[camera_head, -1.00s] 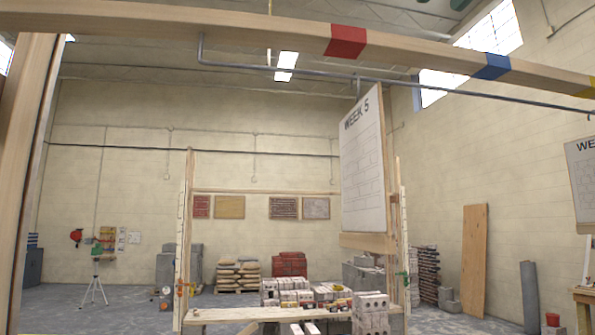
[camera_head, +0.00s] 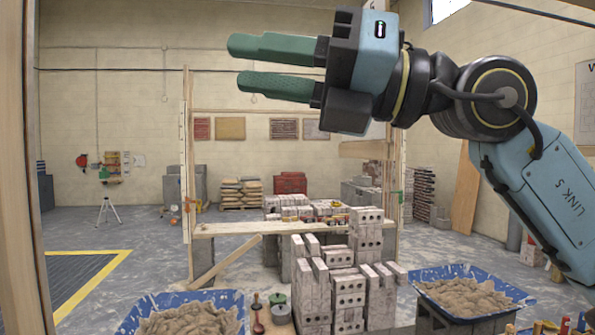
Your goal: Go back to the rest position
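My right gripper (camera_head: 245,66) is raised high in the head view, its arm coming in from the right. Its two green fingers point left and stand apart with a gap between them and nothing in it. Two blue mortar tubs filled with sandy mortar show low in the view: a left tub (camera_head: 130,318) and a right tub (camera_head: 447,268). My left gripper is not in view.
Stacked bricks (camera_head: 318,287) stand between the tubs, below my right gripper. A wooden bench (camera_head: 225,229) with more bricks is behind them. A tripod (camera_head: 108,212) stands at the back left. The floor at left, with a yellow-edged dark mat (camera_head: 75,275), is clear.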

